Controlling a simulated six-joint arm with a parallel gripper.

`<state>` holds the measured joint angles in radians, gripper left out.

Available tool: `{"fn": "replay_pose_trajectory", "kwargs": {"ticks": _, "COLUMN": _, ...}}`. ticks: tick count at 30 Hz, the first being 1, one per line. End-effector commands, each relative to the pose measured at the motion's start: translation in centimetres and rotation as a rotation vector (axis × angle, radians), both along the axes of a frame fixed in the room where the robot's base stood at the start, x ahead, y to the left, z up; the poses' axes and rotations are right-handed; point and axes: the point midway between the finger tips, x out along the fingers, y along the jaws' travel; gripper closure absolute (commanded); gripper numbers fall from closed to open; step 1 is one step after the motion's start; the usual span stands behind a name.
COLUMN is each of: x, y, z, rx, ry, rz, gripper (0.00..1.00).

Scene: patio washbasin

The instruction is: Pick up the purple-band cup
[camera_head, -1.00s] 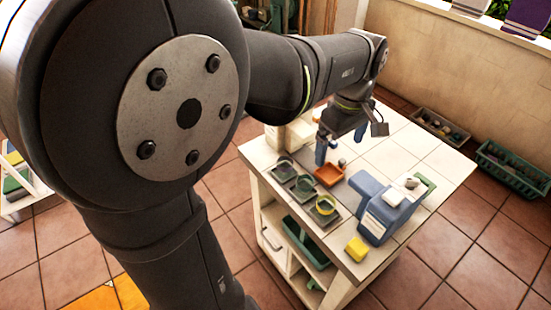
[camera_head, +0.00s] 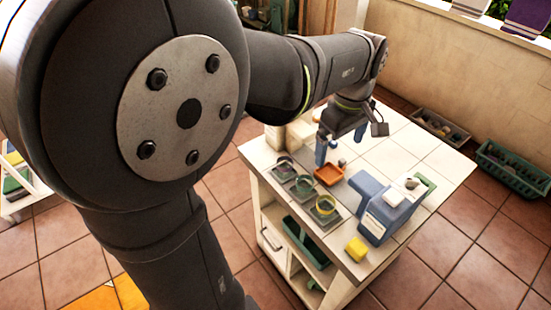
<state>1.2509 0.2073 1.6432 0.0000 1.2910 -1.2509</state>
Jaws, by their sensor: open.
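An orange tray (camera_head: 329,175) lies just right of the cups. A blue-and-white box-shaped container (camera_head: 377,215) and a yellow block (camera_head: 357,248) are nearer. Pale containers (camera_head: 299,131) stand at the back left. The right part of the tabletop (camera_head: 436,160) is clear.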

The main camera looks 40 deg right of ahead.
Motion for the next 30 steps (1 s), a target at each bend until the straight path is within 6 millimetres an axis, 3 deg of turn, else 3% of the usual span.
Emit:
{"fn": "replay_pose_trajectory", "kwargs": {"ticks": 6, "x": 0.0, "y": 0.0, "z": 0.0, "rx": 0.000, "ry": 0.000, "rz": 0.000, "gripper": 0.00}}
{"fn": "replay_pose_trajectory", "kwargs": {"ticks": 11, "x": 0.0, "y": 0.0, "z": 0.0, "rx": 0.000, "ry": 0.000, "rz": 0.000, "gripper": 0.29}}
{"fn": "replay_pose_trajectory", "kwargs": {"ticks": 22, "x": 0.6, "y": 0.1, "z": -0.3, "rx": -0.012, "ry": 0.001, "rz": -0.034, "gripper": 0.29}}
{"fn": "replay_pose_trajectory", "kwargs": {"ticks": 30, "x": 5.1, "y": 1.3, "z": -2.9, "rx": -0.122, "ry": -0.028, "rz": -0.350, "gripper": 0.29}}
